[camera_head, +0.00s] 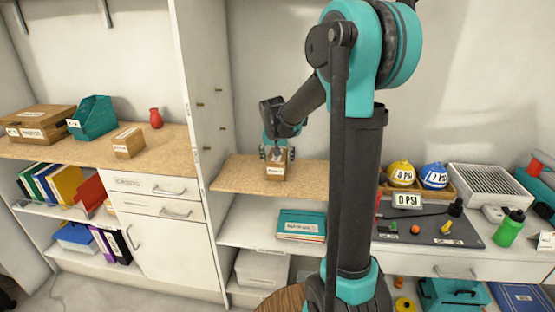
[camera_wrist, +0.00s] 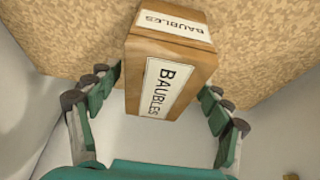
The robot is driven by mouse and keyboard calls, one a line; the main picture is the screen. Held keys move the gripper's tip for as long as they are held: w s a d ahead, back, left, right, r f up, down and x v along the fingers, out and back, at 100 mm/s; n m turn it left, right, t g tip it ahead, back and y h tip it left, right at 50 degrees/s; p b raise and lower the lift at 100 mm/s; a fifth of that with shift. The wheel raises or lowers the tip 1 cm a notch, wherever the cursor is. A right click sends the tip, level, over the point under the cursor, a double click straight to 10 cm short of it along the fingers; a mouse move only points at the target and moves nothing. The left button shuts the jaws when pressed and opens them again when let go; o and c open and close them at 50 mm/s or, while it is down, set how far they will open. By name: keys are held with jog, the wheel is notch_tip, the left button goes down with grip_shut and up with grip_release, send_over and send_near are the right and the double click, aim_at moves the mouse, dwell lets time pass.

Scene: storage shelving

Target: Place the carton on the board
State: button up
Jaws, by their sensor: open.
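A small brown carton (camera_head: 276,171) with a white label appears to stand upright on the tan speckled board (camera_head: 235,174), near its middle. The wrist view shows the carton (camera_wrist: 170,65) close up, its labels reading "BAUBLES", with the speckled board (camera_wrist: 60,35) behind it. My gripper (camera_head: 277,152) is over the carton from above. In the wrist view, my gripper (camera_wrist: 160,105) is open, with one finger on each side of the carton and gaps visible between the fingers and its sides. The carton's underside is hidden.
A similar small carton (camera_head: 129,143), a larger box (camera_head: 38,122), a teal bin (camera_head: 93,117) and a red vase (camera_head: 156,118) stand on the left counter. A white upright panel (camera_head: 200,130) divides it from the board. Teal folders (camera_head: 301,225) lie on the shelf below.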

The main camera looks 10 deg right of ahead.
jog(key=v, duration=1.2)
jog(key=shift+r, duration=0.1)
jog(key=s+d+f+n, duration=0.1)
jog(key=s+d+f, duration=0.1)
jog(key=s+f, duration=0.8)
jog(key=s+d+f+n+y, duration=0.1)
jog(key=s+d+f+n, duration=0.1)
jog(key=s+f, duration=0.8)
jog(key=s+d, duration=0.1)
jog(key=s, duration=0.5)
jog(key=shift+f+n, duration=0.3)
jog(key=shift+s, duration=0.1)
